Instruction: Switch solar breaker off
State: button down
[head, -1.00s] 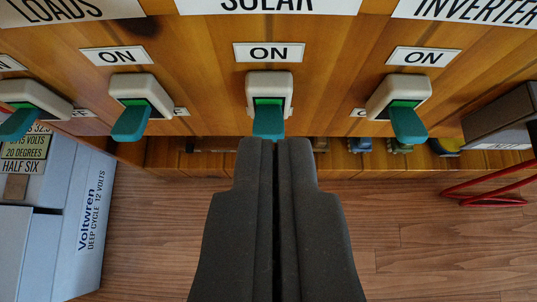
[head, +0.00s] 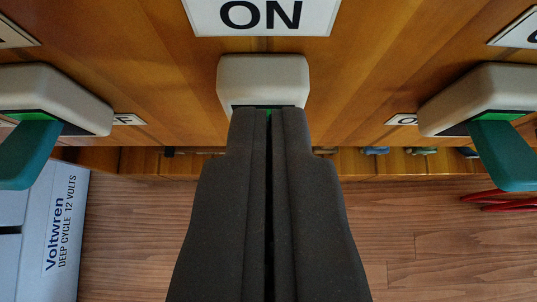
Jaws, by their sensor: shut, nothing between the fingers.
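The solar breaker (head: 263,70) is a cream housing on the wooden panel, straight ahead at top centre. An ON label (head: 263,14) sits above it; the SOLAR sign is out of view now. My gripper (head: 268,112) is shut and empty, its tips at the lower front of this housing. The tips cover the teal lever, and only a bit of green in the housing's opening shows beside them. Whether the tips touch the lever, and the lever's position, I cannot tell.
A breaker with a teal lever stands on the left (head: 52,95) and another on the right (head: 478,95), both clear of my gripper. A pale Voltwren battery (head: 62,225) is at lower left. Red tubing (head: 495,200) shows at the right above the wooden floor (head: 430,240).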

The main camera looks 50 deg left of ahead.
jog(key=shift+s+d+f, duration=0.1)
jog(key=shift+d+f, duration=0.05)
jog(key=shift+f, duration=0.3)
jog(key=shift+s+f, duration=0.1)
jog(key=shift+d+f, duration=0.1)
jog(key=shift+d, duration=0.05)
